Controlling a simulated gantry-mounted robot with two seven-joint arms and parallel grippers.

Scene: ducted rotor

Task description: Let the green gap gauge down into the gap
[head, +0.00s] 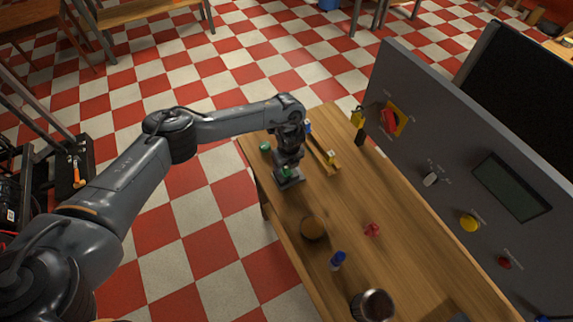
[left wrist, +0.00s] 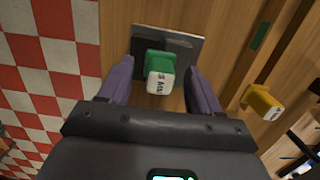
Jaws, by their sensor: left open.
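The green gap gauge (left wrist: 158,72) has a white, lettered end facing the left wrist camera. It stands at a dark grey block on a plate (left wrist: 185,34); how deep it sits in the gap I cannot tell. My left gripper (left wrist: 158,88) is open, with one purple finger on each side of the gauge and visible space beside it. In the head view the left gripper (head: 288,160) is over the grey fixture (head: 291,183) near the table's left edge, and the green gauge (head: 287,172) shows just below it. My right gripper is not in view.
A wooden rack (head: 322,152) with a yellow gauge (head: 330,156) lies to the right of the fixture. A grey panel (head: 440,150) borders the table's right side.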

